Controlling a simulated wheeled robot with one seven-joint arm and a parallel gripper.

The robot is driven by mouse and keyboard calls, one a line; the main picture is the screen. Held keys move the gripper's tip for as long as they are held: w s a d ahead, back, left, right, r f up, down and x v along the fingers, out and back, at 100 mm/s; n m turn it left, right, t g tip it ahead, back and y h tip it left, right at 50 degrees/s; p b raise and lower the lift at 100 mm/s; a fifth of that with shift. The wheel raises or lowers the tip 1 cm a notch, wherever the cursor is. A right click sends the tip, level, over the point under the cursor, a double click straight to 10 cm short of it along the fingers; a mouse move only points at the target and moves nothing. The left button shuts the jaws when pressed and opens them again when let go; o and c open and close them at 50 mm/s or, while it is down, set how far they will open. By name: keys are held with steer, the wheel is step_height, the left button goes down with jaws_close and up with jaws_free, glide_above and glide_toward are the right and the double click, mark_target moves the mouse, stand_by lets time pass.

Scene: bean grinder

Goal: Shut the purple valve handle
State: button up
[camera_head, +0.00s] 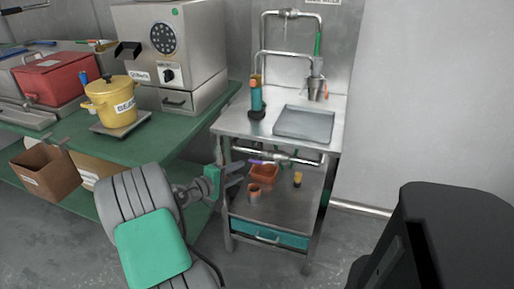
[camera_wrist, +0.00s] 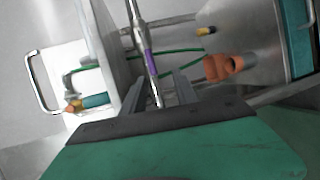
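The purple valve handle (camera_head: 256,161) sits by a metal pipe (camera_head: 298,158) under the sink top of the steel stand. In the wrist view, the purple handle (camera_wrist: 150,64) lies along the pipe, which runs from the top edge down toward my gripper. My gripper (camera_head: 238,174) is just left of the handle, its two fingers apart. In the wrist view, my gripper (camera_wrist: 155,97) has the lower end of the handle or pipe showing between its fingers. I cannot tell whether a finger touches it.
A shallow steel basin (camera_head: 304,124) and a teal bottle (camera_head: 256,98) are on the stand top. An orange bin (camera_head: 264,174), an orange cup (camera_head: 254,192) and green hoses are below.

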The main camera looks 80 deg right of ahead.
mark_target(256, 162)
steer(key=shift+g+h, duration=0.3)
steer(key=x, duration=0.2)
steer(key=b+x, duration=0.1)
steer(key=x, duration=0.2)
steer(key=s+x, duration=0.1)
steer(key=x, duration=0.2)
steer(key=shift+s+r+b, duration=0.2)
steer(key=shift+r+b, duration=0.15)
steer(key=shift+b, duration=0.05)
steer(key=shift+d, duration=0.25)
jaws_close()
stand_by(0.4)
